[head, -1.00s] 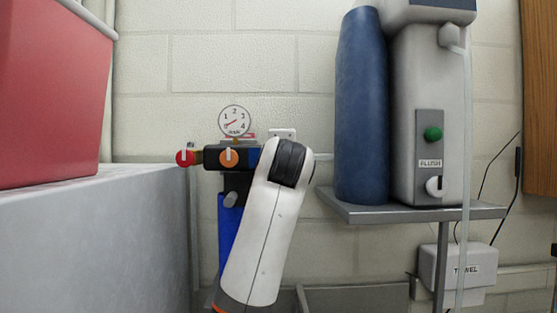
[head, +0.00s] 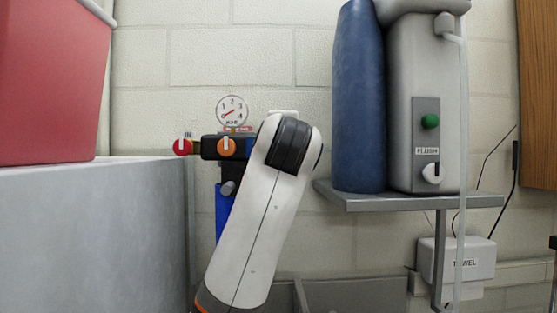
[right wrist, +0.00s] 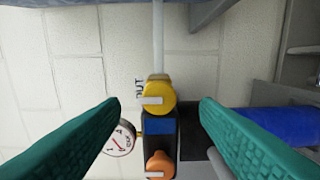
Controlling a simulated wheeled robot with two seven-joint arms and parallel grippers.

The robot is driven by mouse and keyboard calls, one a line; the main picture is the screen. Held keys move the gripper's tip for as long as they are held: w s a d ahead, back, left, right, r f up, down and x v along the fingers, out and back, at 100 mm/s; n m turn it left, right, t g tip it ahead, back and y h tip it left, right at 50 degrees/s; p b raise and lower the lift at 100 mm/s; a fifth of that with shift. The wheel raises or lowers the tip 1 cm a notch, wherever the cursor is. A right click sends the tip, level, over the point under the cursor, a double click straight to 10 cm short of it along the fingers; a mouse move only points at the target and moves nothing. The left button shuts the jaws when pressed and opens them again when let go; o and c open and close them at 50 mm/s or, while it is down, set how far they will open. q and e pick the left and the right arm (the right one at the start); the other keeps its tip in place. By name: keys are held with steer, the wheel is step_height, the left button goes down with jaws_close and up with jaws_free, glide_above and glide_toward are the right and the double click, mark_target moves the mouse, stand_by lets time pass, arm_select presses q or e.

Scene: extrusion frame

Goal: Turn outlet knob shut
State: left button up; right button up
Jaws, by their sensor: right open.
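The outlet knob (right wrist: 156,96) is yellow with a white bar handle, marked OUT, and shows in the right wrist view at the middle. My right gripper (right wrist: 160,105) is open, with one teal finger on each side of the knob and clear gaps to both. In the head view my right arm hides the outlet knob and the gripper. The orange knob (head: 228,147) and the red inlet knob (head: 183,147) sit to the left on the same dark manifold. The orange knob also shows low in the right wrist view (right wrist: 159,165). My left gripper is not in view.
A pressure gauge (head: 232,110) stands above the manifold, and a blue filter body (head: 223,205) hangs below. A shelf (head: 405,198) with a blue cylinder (head: 358,100) and a grey flush unit (head: 430,85) is at right. A grey block (head: 90,235) fills the lower left.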

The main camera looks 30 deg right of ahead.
steer(key=b+v, duration=0.2)
steer(key=v, duration=0.4)
steer(key=shift+s, duration=0.3)
steer(key=shift+a, duration=0.1)
